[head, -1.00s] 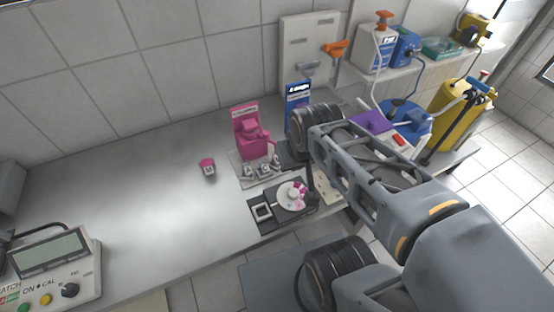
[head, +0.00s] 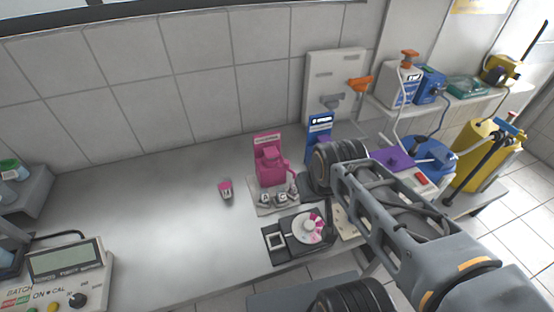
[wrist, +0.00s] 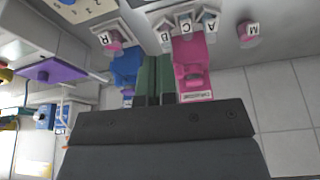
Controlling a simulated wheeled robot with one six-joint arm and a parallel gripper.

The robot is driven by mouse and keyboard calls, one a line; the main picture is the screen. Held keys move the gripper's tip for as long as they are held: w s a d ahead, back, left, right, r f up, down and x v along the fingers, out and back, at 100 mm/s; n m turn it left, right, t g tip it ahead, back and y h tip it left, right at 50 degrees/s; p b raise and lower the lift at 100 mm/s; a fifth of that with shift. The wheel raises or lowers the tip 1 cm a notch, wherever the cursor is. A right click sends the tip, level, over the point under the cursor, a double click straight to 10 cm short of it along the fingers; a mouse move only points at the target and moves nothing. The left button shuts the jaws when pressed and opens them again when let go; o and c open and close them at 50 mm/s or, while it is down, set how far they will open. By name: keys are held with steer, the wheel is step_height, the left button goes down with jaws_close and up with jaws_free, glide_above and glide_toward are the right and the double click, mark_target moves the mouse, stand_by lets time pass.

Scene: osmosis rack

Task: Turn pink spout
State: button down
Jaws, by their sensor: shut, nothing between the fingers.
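I cannot tell whether a finger touches the spout. In the head view my wrist hides the gripper, close to the right of the pink dispenser.
Small lettered cups (head: 265,198) stand in front of the pink dispenser. A lone pink-topped cup (head: 226,190) stands to the left. A black device with a round dial (head: 305,228) lies near the front edge. A control box (head: 65,275) is at lower left. The bench's left middle is clear.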

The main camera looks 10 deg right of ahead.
steer(key=c, duration=1.7)
jaws_free()
steer(key=shift+c, duration=0.2)
steer(key=shift+o, duration=0.6)
steer(key=shift+f, duration=0.3)
steer(key=o, duration=0.6)
steer(key=w+r+g, duration=0.1)
steer(key=w, duration=0.4)
steer(key=w+a+r+n+g+p, duration=0.1)
steer(key=w, duration=0.4)
steer(key=w+r+n+g, duration=0.1)
steer(key=w, duration=0.4)
steer(key=shift+w+a+r, duration=0.15)
steer(key=shift+a, duration=0.25)
steer(key=shift+o, duration=0.2)
step_height(320, 180, up, 4)
steer(key=n, duration=0.2)
glide_above(286, 161)
steer(key=shift+n+g, duration=0.4)
steer(key=shift+g, duration=0.1)
step_height(286, 161, down, 13)
steer(key=shift+f+p, duration=0.2)
steer(key=shift+p, duration=0.3)
jaws_close()
